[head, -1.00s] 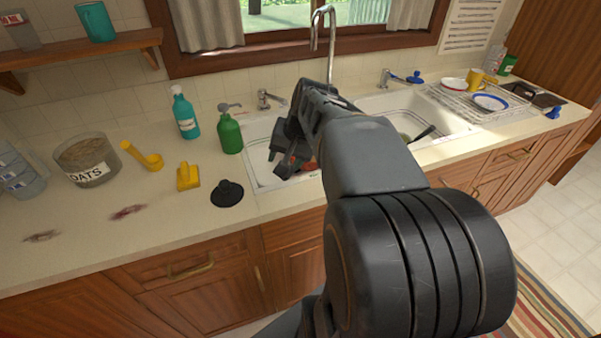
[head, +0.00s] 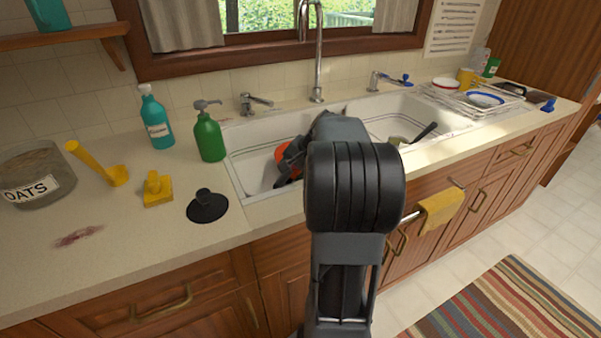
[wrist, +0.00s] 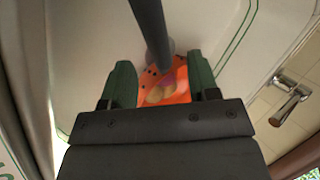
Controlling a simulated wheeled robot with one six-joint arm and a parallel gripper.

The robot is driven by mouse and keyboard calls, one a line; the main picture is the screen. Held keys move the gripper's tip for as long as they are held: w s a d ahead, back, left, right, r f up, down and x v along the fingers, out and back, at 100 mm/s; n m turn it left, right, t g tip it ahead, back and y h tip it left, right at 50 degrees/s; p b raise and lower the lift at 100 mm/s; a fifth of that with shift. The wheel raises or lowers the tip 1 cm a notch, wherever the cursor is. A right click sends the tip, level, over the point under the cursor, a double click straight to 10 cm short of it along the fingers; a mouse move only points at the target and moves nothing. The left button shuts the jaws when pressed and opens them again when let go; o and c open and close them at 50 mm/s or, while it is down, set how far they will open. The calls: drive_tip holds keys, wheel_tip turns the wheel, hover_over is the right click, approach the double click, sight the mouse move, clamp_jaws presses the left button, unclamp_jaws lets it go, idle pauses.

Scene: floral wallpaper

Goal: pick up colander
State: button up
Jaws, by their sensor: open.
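The orange colander (head: 290,153) is in the left basin of the sink, partly hidden by my arm and gripper in the head view. The wrist view shows its orange surface (wrist: 181,86) with small dark holes, and beige and purplish shapes in it. My gripper (head: 287,169) is low over the left basin, beside the colander in the picture. In the wrist view my gripper (wrist: 160,66) is open, with the colander showing between its two green-looking fingers. Whether the fingers touch the colander cannot be told.
A dark bar (wrist: 151,30) crosses the wrist view above the colander. The tall faucet (head: 318,55) rises behind the sink. A green soap bottle (head: 209,137) and black sink plug (head: 207,206) stand left of the basin. A pan (head: 412,137) is in the right basin.

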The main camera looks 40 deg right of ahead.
sight(287, 174)
drive_tip(key=shift+b+x, duration=0.6)
drive_tip(key=shift+x, duration=2.65)
drive_tip(key=shift+c, duration=0.5)
drive_tip(key=shift+s, duration=0.1)
clamp_jaws()
drive_tip(key=shift+r, duration=0.15)
